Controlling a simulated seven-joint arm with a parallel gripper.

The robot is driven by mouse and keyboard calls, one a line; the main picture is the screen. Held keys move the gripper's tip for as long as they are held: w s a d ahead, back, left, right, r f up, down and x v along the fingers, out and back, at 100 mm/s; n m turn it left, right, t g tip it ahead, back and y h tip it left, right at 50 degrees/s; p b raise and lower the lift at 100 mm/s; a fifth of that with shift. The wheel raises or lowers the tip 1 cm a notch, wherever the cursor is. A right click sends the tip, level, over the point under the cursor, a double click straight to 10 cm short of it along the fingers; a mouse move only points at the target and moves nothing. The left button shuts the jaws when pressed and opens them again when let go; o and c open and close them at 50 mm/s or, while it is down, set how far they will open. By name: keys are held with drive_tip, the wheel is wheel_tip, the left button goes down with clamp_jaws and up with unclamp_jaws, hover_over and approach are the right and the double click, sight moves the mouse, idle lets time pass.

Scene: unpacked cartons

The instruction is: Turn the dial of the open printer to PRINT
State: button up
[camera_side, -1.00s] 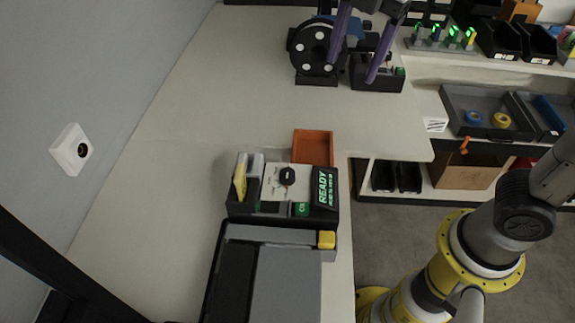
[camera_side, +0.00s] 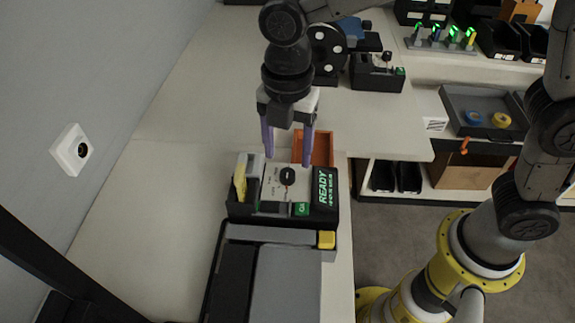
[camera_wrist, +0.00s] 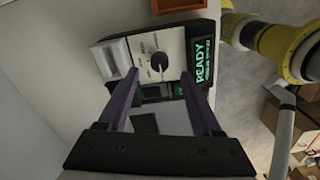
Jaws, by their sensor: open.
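The open printer (camera_side: 234,211) stands on the bench with a white dial plate and a lit green READY display (camera_side: 325,187). Its black dial (camera_side: 287,176) sits on the plate; it also shows in the wrist view (camera_wrist: 160,62). The small printed labels around the dial are too small to read. My gripper (camera_side: 288,156) points down above the printer, its two purple fingers apart and empty. In the side view the fingertips are on either side of the dial and slightly behind it. In the wrist view the fingers (camera_wrist: 157,80) flank the dial plate. I see no contact with the dial.
An orange tray (camera_side: 321,148) sits right behind the printer, close to my right finger. A grey lidded unit with a yellow block (camera_side: 326,240) is in front. A black reel (camera_side: 327,50) and small box (camera_side: 377,75) stand farther back. The bench's left side is clear.

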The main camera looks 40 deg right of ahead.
sight(288, 173)
drive_tip(key=shift+f, duration=2.5)
